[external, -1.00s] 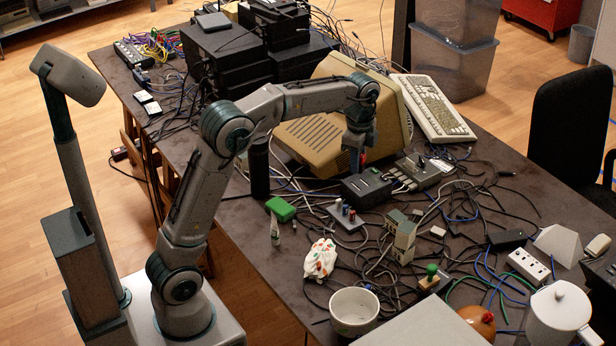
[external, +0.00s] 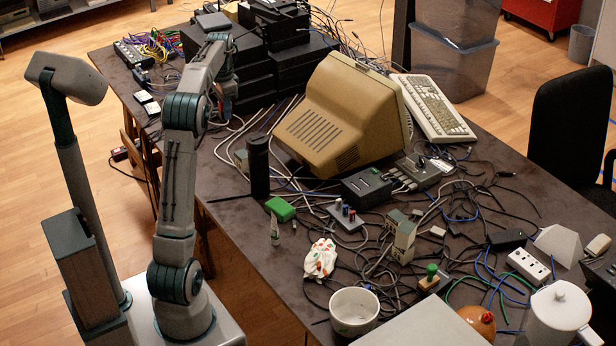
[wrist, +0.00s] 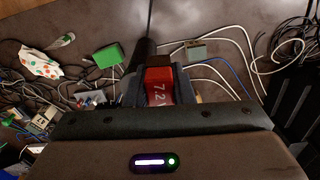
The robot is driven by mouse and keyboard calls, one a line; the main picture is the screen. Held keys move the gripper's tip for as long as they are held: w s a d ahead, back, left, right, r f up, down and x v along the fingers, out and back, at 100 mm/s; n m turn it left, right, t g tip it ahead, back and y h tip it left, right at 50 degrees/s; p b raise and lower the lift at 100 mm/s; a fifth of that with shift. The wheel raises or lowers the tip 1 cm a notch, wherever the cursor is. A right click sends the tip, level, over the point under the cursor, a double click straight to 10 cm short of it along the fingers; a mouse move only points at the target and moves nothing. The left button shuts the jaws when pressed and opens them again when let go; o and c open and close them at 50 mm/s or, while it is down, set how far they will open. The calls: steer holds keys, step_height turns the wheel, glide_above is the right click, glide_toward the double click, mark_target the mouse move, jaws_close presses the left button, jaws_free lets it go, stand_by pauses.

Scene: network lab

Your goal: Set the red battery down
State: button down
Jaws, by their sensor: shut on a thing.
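My gripper (external: 226,104) is over the left part of the dark table, beside the stack of black equipment. In the wrist view my gripper (wrist: 159,76) is shut on the red battery (wrist: 158,84), which sits between the fingers and shows a white "7.2" marking. The battery appears to be held above the tabletop; its lower end cannot be seen. In the external view the battery cannot be made out.
The black equipment stack (external: 262,68) stands close to the right of my gripper. A black cylinder (external: 258,166), a green box (external: 281,209) and a beige monitor (external: 340,115) stand farther right. Cables run across the table. Some bare tabletop (external: 215,165) lies nearer the front edge.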

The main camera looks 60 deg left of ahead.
mark_target(221, 191)
steer(key=shift+n, duration=0.5)
steer(key=s+a+f, duration=0.1)
steer(key=f, duration=0.8)
steer(key=s+f, duration=0.1)
steer(key=f, duration=0.9)
steer(key=s+a+f, duration=0.1)
steer(key=f, duration=0.8)
steer(key=shift+a+f, duration=0.15)
steer(key=shift+a, duration=0.2)
steer(key=c, duration=1.3)
jaws_free()
steer(key=shift+o, duration=0.2)
step_height(221, 191, up, 12)
steer(key=shift+r, duration=0.2)
